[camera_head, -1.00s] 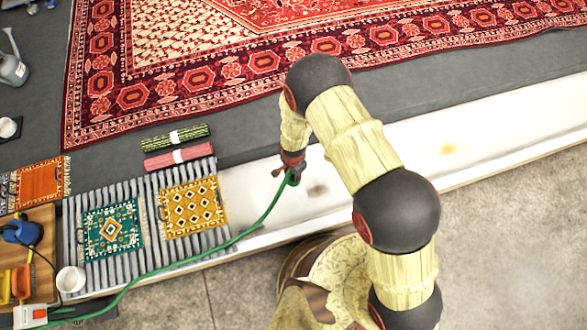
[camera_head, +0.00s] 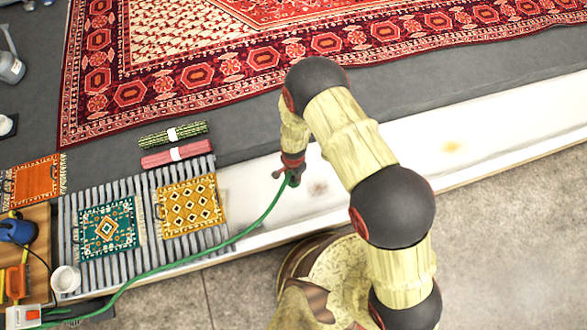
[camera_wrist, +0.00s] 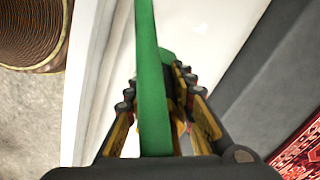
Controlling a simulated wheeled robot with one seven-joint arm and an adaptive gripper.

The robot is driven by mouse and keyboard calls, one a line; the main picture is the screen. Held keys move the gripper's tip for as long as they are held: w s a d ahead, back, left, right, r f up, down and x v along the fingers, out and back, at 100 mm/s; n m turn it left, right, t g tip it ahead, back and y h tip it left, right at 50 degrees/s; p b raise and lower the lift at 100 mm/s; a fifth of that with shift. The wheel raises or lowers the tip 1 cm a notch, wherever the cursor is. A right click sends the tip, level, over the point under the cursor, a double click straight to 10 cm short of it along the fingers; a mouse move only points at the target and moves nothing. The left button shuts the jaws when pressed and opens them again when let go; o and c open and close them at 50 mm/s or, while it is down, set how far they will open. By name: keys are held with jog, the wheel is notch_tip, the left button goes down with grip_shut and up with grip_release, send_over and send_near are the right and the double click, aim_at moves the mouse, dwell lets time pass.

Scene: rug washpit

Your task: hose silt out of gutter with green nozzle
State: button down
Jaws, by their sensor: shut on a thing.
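My gripper (camera_head: 292,178) is over the white gutter (camera_head: 400,140), near its left part. In the wrist view my gripper (camera_wrist: 168,105) is shut on the green nozzle (camera_wrist: 168,58), whose green hose (camera_wrist: 150,90) runs up through the picture. In the head view the green hose (camera_head: 250,225) trails from my gripper to the lower left. A faint brown silt patch (camera_head: 318,187) lies in the gutter just right of my gripper. A yellowish stain (camera_head: 452,147) lies farther right. The nozzle's tip is hidden.
A slatted grate (camera_head: 150,250) with a teal mat (camera_head: 108,228) and a yellow mat (camera_head: 190,207) lies left of the gutter. Two rolled rugs (camera_head: 175,145) lie behind it. A large red rug (camera_head: 200,75) covers the dark floor. A white cup (camera_head: 66,279) stands lower left.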

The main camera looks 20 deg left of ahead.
jog(key=w+d+r+p, duration=0.1)
jog(key=w+d+r, duration=0.1)
jog(key=w+d, duration=0.4)
jog(key=w+d+r+p, duration=0.1)
jog(key=w+d, duration=0.4)
jog(key=d, duration=0.6)
jog(key=shift+w+d+r, duration=0.15)
jog(key=shift+w+r, duration=0.2)
jog(key=shift+w, duration=0.05)
dwell(3.6)
dwell(0.5)
